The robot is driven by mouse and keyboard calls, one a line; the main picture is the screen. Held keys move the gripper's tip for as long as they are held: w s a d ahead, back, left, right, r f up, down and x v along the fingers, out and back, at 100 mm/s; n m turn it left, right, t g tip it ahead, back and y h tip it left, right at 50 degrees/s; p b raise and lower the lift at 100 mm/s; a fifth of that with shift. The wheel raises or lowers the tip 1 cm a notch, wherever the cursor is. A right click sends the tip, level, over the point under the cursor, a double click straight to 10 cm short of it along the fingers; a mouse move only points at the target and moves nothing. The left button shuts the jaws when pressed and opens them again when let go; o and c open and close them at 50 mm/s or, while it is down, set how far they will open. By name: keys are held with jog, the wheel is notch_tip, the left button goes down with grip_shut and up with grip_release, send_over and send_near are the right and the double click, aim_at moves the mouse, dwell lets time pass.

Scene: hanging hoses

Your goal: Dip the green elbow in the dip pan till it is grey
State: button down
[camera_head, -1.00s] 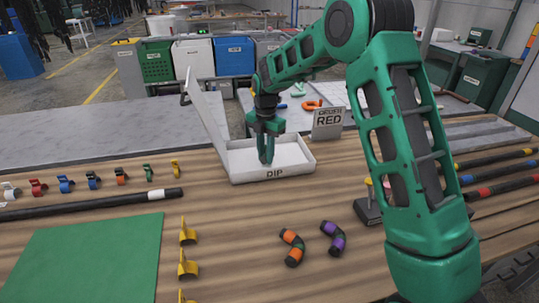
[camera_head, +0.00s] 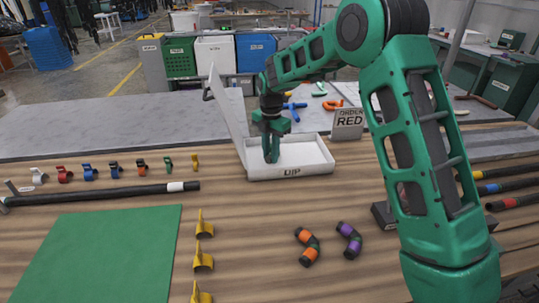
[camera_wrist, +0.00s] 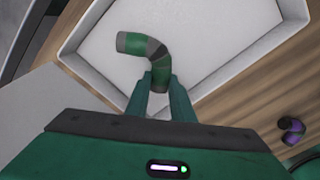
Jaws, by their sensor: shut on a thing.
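The green elbow (camera_wrist: 138,43) shows in the wrist view, a bent tube with a grey end at the left and a darker patch at its bend. My gripper (camera_wrist: 160,88) is shut on its near end, which lies between the two fingers. The elbow is over or in the white dip pan (camera_wrist: 215,40); I cannot tell whether it touches the pan floor. In the head view my gripper (camera_head: 271,157) points down inside the dip pan (camera_head: 310,172), near its left side. The elbow cannot be made out there. The pan's lid (camera_head: 228,112) stands open at the left.
An orange-ended elbow (camera_head: 307,246) and a purple-ended elbow (camera_head: 349,240) lie in front. Yellow holders (camera_head: 203,258), a green mat (camera_head: 95,255) and a black hose (camera_head: 100,194) are at the left.

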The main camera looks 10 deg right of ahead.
jog(key=shift+d, duration=5.05)
jog(key=shift+a, duration=5.05)
jog(key=shift+d, duration=5.05)
notch_tip(320, 180, up, 11)
